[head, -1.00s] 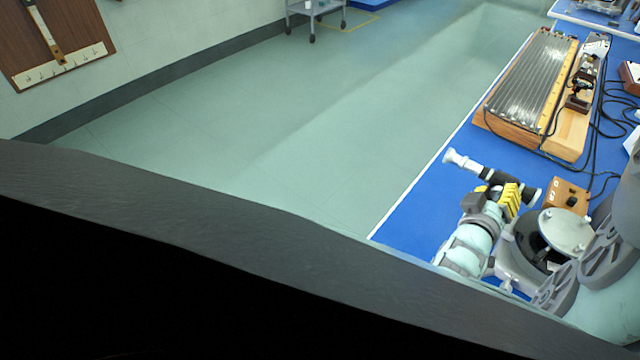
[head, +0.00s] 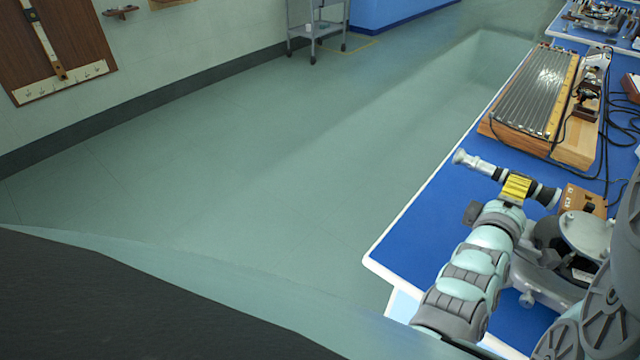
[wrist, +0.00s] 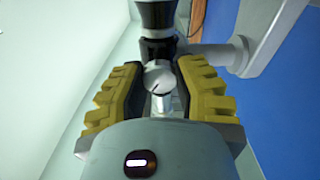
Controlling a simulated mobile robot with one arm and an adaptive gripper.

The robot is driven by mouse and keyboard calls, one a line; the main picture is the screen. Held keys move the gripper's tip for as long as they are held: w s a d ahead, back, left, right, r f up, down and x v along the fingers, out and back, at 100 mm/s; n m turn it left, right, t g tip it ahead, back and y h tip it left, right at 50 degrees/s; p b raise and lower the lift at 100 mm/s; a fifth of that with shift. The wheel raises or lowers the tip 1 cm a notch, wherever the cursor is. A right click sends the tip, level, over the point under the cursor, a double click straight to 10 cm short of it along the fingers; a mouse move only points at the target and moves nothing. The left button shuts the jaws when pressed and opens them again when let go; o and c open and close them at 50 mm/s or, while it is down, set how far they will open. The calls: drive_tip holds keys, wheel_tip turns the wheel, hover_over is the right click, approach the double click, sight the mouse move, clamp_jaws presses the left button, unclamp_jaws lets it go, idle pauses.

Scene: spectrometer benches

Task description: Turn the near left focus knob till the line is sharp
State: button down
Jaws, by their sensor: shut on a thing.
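My gripper (head: 516,188), with yellow ridged fingers, is at the telescope tube (head: 488,169) of the near spectrometer (head: 585,232) on the blue bench. In the wrist view, the fingers (wrist: 158,90) stand on either side of a small silver focus knob (wrist: 158,77) with a dark mark on its face. The gripper is shut on this knob. The black and silver tube (wrist: 157,18) runs up behind it. In the head view the knob is hidden by the gripper. The spectral line does not show in any view.
A wooden box (head: 583,199) stands just behind the spectrometer. Farther back is a long wooden apparatus with metal bars (head: 535,88), with black cables (head: 606,150) to its right. The floor left of the bench is open. A grey cart (head: 315,28) stands by the wall.

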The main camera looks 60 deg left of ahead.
drive_tip(key=shift+a+n+b, duration=0.15)
drive_tip(key=shift+n+b, duration=1.05)
drive_tip(key=shift+n, duration=1.1)
drive_tip(key=shift+f, duration=0.1)
drive_tip(key=c, duration=0.6)
unclamp_jaws()
drive_tip(key=shift+c, duration=0.2)
drive_tip(key=shift+s, duration=0.15)
drive_tip(key=v, duration=0.7)
drive_tip(key=shift+s, duration=0.2)
drive_tip(key=shift+o, duration=0.2)
